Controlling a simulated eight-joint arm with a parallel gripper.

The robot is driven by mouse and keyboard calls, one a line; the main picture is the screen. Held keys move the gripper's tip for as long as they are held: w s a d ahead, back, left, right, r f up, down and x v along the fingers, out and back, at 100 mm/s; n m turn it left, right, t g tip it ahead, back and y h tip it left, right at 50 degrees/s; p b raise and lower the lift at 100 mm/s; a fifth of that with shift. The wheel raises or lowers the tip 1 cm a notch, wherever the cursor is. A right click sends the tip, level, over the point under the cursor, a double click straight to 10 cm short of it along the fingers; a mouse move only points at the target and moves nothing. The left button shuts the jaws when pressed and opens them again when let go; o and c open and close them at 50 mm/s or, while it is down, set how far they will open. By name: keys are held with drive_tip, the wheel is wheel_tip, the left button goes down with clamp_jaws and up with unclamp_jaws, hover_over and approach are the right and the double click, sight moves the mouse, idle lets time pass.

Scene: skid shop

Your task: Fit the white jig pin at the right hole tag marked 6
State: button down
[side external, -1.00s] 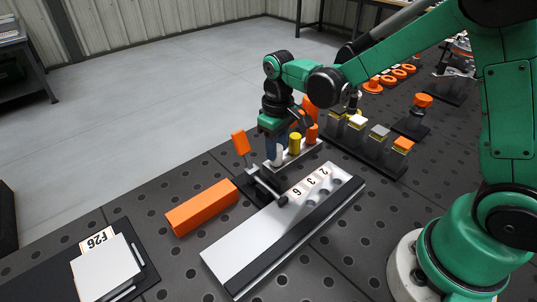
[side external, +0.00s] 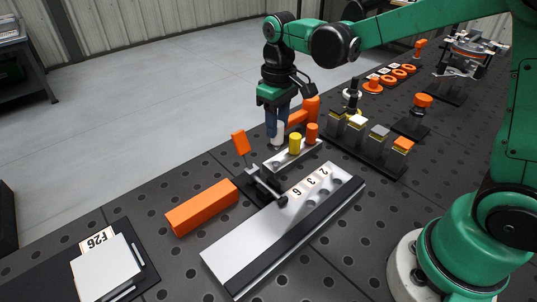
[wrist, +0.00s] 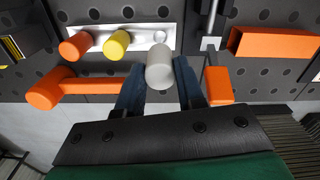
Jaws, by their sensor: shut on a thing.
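The white jig pin (side external: 277,133) is between the two blue fingers of my gripper (side external: 277,126), which is shut on it. The pin hangs upright above the near-left end of the light pin rack (side external: 273,166). In the wrist view the pin (wrist: 159,65) shows between the fingertips. A yellow pin (side external: 295,143) and an orange pin (side external: 312,133) stand in the rack. The long white jig plate (side external: 238,243) lies nearer the camera. Its tags read 6 (side external: 297,191), 3 (side external: 311,181) and 2 (side external: 323,171). The holes by these tags are hard to make out.
A toggle clamp with an orange handle (side external: 241,142) reaches over the plate near the 6 tag. An orange block (side external: 201,207) lies left of the plate. An orange mallet-like tool (side external: 309,108) is behind the rack. A dark stand with several capped blocks (side external: 376,141) is to the right.

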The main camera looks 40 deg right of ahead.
drive_tip(key=shift+r, duration=0.15)
drive_tip(key=shift+s, duration=0.15)
drive_tip(key=s+a+f, duration=0.2)
drive_tip(key=s, duration=0.9)
drive_tip(key=shift+s+a, duration=0.25)
drive_tip(key=shift+s, duration=0.05)
drive_tip(key=shift+f, duration=1.95)
idle(0.9)
drive_tip(key=shift+c, duration=1.1)
unclamp_jaws()
